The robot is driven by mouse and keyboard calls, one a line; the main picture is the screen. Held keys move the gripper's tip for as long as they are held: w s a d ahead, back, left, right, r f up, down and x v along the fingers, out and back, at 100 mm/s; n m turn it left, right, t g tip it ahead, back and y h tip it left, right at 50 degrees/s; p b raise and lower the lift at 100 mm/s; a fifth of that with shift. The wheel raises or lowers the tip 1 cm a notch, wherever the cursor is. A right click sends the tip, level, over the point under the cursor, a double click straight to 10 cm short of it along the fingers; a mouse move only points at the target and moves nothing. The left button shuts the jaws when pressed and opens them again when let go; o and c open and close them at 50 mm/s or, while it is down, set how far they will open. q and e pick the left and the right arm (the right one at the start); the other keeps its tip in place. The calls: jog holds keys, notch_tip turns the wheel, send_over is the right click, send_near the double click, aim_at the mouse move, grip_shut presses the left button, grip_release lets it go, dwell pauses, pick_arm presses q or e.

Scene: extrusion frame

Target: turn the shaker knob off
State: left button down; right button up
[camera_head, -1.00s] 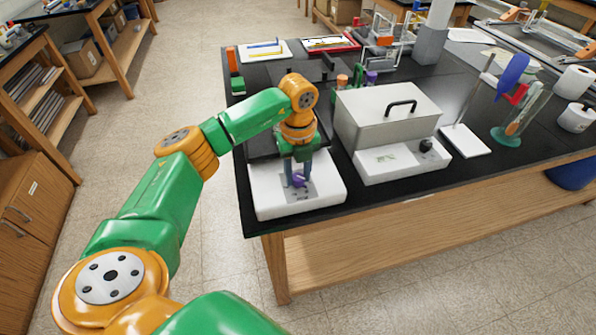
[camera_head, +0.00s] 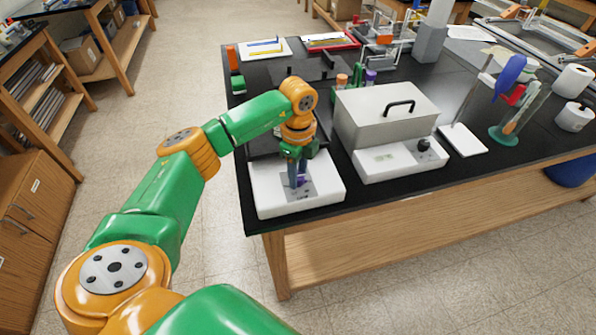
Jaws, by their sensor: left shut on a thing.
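The shaker (camera_head: 262,198) is a white box with a dark platform, at the near left corner of the black bench. A grey panel on its sloped front carries a purple knob (camera_head: 302,181). My left gripper (camera_head: 297,182) points down at this panel and is shut on the purple knob, which its fingers partly hide. My left arm reaches in from the lower left. My right gripper is not in view.
A water bath with a grey lid (camera_head: 375,112) and a black knob (camera_head: 423,145) stands just right of the shaker. Orange- and purple-capped bottles (camera_head: 370,78) stand behind it. A stand with a white base (camera_head: 463,140) is further right.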

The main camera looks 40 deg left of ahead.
pick_arm(q)
jog(key=shift+r+n, duration=0.1)
jog(key=shift+n, duration=0.2)
jog(key=c, duration=0.5)
grip_release()
jog(key=shift+r, duration=0.25)
notch_tip(320, 180, up, 6)
jog(key=shift+r+b, duration=0.1)
jog(key=shift+b, duration=0.9)
jog(key=shift+r, duration=0.15)
